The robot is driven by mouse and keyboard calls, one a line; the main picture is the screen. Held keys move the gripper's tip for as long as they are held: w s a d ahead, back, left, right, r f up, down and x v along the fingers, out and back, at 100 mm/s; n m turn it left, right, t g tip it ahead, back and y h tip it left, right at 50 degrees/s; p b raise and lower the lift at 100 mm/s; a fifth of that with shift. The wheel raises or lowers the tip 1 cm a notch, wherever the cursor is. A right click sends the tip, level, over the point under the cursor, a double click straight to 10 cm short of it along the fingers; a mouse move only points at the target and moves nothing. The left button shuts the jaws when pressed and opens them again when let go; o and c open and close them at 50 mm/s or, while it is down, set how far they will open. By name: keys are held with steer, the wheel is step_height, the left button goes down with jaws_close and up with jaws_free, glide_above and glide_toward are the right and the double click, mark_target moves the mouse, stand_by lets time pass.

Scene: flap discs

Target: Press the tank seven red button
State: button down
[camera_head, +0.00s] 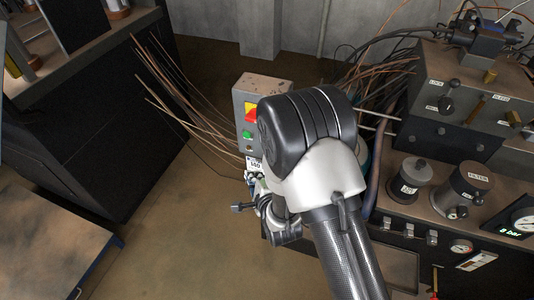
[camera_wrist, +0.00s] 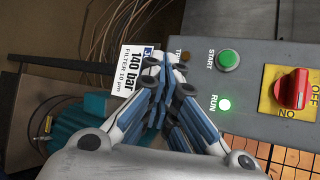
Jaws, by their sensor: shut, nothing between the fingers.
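A grey control box (camera_head: 262,85) stands upright at the middle back in the head view and fills the right of the wrist view (camera_wrist: 248,52). It carries a red rotary switch (camera_wrist: 293,88) on a yellow plate, a green START button (camera_wrist: 229,59) and a lit green RUN lamp (camera_wrist: 223,105). A small dark orange spot (camera_wrist: 185,56) beside a partly covered "TR" label shows at the box's left edge. My gripper (camera_wrist: 164,68) is shut and empty, its tips over that edge; contact cannot be told. No tank seven label is readable.
A white tag (camera_wrist: 128,67) reading "140 bar, filter 10 µm" lies beside my fingers. Loose brown wires (camera_head: 185,105) spread left of the box. A bench with filter canisters (camera_head: 470,185) and gauges stands at right. Floor at left centre is clear.

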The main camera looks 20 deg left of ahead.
steer(key=w, duration=0.6)
steer(key=shift+d, duration=0.25)
steer(key=shift+w+b, duration=0.2)
steer(key=shift+b, duration=0.1)
stand_by(0.9)
steer(key=shift+w, duration=0.3)
steer(key=shift+w+b, duration=0.35)
steer(key=shift+w, duration=0.15)
stand_by(0.8)
steer(key=shift+s, duration=0.9)
steer(key=shift+s, duration=0.15)
